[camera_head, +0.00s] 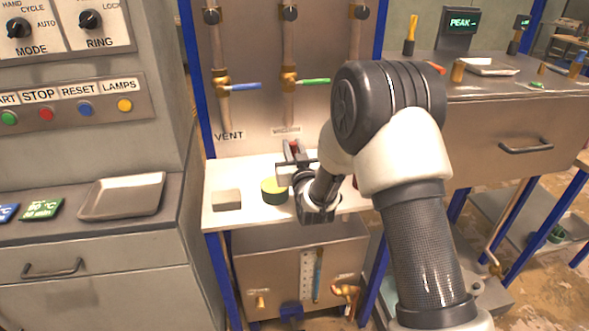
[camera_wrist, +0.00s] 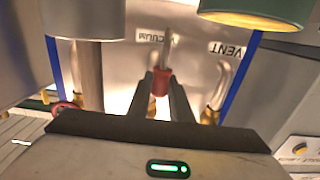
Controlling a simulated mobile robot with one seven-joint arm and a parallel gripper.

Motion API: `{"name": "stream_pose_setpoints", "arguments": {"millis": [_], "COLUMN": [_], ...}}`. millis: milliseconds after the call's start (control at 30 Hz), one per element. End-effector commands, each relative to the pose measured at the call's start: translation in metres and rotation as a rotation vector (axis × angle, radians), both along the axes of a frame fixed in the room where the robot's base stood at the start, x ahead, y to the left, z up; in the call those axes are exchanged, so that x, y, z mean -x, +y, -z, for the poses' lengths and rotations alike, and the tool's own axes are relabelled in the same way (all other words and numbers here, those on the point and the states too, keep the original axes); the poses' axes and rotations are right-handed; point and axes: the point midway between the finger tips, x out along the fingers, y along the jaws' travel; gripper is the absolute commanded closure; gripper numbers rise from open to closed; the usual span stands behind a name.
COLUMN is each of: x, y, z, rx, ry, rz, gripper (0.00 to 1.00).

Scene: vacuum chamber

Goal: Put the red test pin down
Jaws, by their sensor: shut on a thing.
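My gripper (camera_head: 296,162) reaches over the white shelf below the valve panel. It is shut on the red test pin (camera_wrist: 161,80), which sits between the two fingertips in the wrist view (camera_wrist: 161,92). A thin grey shaft extends from the pin's red part. In the head view only a small dark red bit of the pin (camera_head: 294,146) shows behind the fingers. The pin appears held above the white shelf (camera_head: 236,172); I cannot tell how far its end is from any surface.
A green cylinder with a yellow top (camera_head: 272,191) stands just left of my gripper on the shelf. A grey block (camera_head: 227,200) lies farther left. The panel with blue (camera_head: 246,86) and green valve handles rises behind. A tray (camera_head: 122,197) rests on the left cabinet.

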Motion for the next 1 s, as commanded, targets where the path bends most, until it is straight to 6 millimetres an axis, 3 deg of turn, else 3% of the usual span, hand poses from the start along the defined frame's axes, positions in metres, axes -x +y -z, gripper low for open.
{"name": "stream_pose_setpoints", "arguments": {"millis": [33,267,467,900,933,1000], "x": [0.0,0.0,0.0,0.0,0.0,0.0], "y": [0.0,0.0,0.0,0.0,0.0,0.0], "z": [0.01,0.028,0.056,0.063,0.061,0.061], "rx": [0.0,0.0,0.001,-0.001,-0.001,-0.001], "ry": [0.001,-0.001,0.0,-0.003,-0.002,-0.002], "rz": [0.0,0.0,0.0,0.0,0.0,0.0], "gripper": [1.0,1.0,1.0,1.0,0.76,0.74]}}
